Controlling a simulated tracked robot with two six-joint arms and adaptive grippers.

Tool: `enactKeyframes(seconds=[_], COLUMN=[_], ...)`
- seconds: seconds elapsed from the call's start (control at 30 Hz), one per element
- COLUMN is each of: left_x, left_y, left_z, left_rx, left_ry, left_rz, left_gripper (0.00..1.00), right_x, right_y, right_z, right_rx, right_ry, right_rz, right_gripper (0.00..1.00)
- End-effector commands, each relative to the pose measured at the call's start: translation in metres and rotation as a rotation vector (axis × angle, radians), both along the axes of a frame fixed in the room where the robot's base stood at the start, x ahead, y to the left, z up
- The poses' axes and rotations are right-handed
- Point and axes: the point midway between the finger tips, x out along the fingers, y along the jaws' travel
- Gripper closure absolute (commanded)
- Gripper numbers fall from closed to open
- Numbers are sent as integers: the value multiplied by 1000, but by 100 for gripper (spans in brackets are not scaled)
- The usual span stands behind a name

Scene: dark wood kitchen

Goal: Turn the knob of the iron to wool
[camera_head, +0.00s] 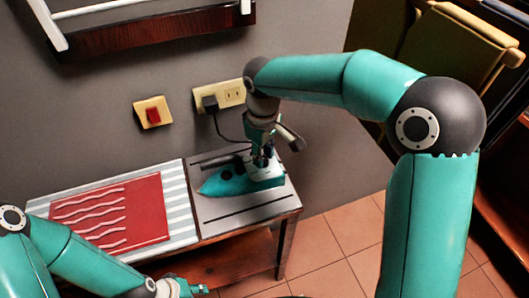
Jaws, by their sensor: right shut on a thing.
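The teal iron (223,183) lies on the grey right end of the ironing table, its nose to the left and its dark handle above the body. My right gripper (263,160) reaches down from above onto the rear part of the iron and is shut on it, at the place of the knob. The gripper hides the knob, so its setting cannot be read. My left gripper (184,288) is at the bottom edge, in front of the table and away from the iron. It is too small to tell open from shut.
A red cloth with wavy white lines (110,213) lies on the striped board (183,215) at the left. A black cord runs from the iron to a wall outlet (228,94). A red switch (153,114) is on the wall. Tiled floor (335,245) lies at the right.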

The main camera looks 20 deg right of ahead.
Motion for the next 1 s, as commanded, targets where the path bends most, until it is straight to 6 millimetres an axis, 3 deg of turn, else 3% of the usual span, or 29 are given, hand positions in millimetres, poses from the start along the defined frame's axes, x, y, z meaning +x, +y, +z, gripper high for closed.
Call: enactKeyframes(seconds=[0.03, 0.07, 0.2, 0.63, 1.0], left_x=[0, 0, 0, 0, 0], left_y=[0, 0, 0, 0, 0], left_z=[0, 0, 0, 1, 1], left_rx=[0, 0, 0, 0, 0], left_ry=[0, 0, 0, 0, 0], left_rz=[0, 0, 0, 0, 0], left_gripper=[60, 60, 60, 60, 60], right_x=[0, 0, 0, 1, 2], right_y=[1, 1, 1, 0, 1], right_z=[0, 0, 0, 9, 76], right_rx=[1, 1, 1, 0, 2], right_ry=[0, 0, 1, -2, -5], right_rz=[1, 1, 1, 1, 0], right_gripper=[100, 67, 46, 46, 46])
